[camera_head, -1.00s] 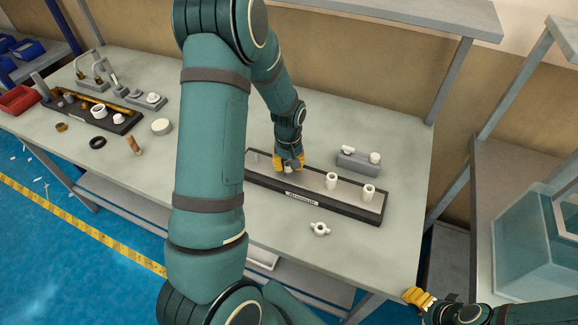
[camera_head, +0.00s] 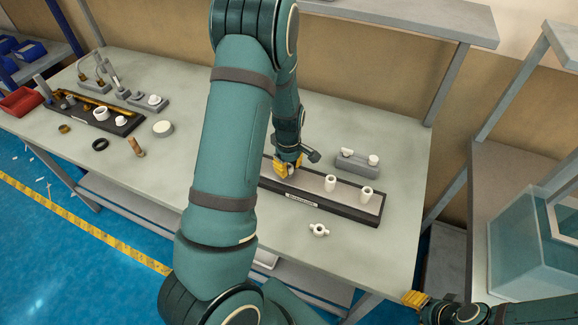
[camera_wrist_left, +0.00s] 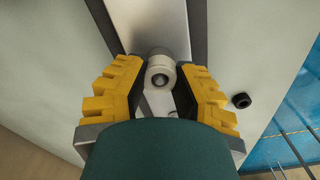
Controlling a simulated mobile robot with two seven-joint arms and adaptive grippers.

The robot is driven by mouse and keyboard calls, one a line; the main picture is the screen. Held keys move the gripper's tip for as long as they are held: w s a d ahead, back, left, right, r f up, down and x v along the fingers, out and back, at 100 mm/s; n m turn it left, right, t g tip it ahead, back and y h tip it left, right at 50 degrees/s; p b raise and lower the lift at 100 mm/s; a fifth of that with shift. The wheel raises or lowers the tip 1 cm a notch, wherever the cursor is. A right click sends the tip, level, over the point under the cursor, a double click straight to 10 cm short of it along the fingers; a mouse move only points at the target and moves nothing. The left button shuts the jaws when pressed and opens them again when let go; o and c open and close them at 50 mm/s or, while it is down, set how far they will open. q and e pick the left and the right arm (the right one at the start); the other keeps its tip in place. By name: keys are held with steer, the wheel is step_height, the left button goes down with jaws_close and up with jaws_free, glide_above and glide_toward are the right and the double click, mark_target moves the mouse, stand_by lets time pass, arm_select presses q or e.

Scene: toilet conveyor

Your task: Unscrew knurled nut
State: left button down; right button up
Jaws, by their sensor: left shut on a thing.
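My left gripper (camera_head: 287,167) points down at the left part of the long black fixture (camera_head: 345,210) with a light metal top. In the left wrist view, its yellow ribbed fingers (camera_wrist_left: 162,88) are shut on a white round part (camera_wrist_left: 160,72) with a dark hole in its middle, which looks like the knurled nut. Any knurling is too small to make out. What lies under the white part is mostly hidden. My right gripper (camera_head: 415,299) is off the table's front right corner, away from the fixture; its finger opening is unclear.
Two white cylinders (camera_head: 330,184) (camera_head: 367,194) stand on the fixture's right part. A grey block with white pieces (camera_head: 357,162) lies behind it. A white lugged fitting (camera_head: 319,230) lies in front. Another loaded fixture (camera_head: 118,130) is at the left.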

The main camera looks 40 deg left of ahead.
arm_select(q)
steer(key=shift+s+d+f+n, duration=0.1)
steer(key=shift+s+f+n, duration=0.05)
steer(key=shift+n, duration=0.25)
steer(key=shift+n+p, duration=0.55)
steer(key=shift+n, duration=0.35)
steer(key=shift+n+p, duration=0.65)
steer(key=shift+n, duration=0.95)
steer(key=c, duration=1.1)
jaws_free()
steer(key=shift+c, duration=0.2)
steer(key=shift+r+p, duration=1.55)
steer(key=shift+r, duration=0.15)
steer(key=shift+w+f, duration=0.1)
steer(key=shift+w, duration=0.1)
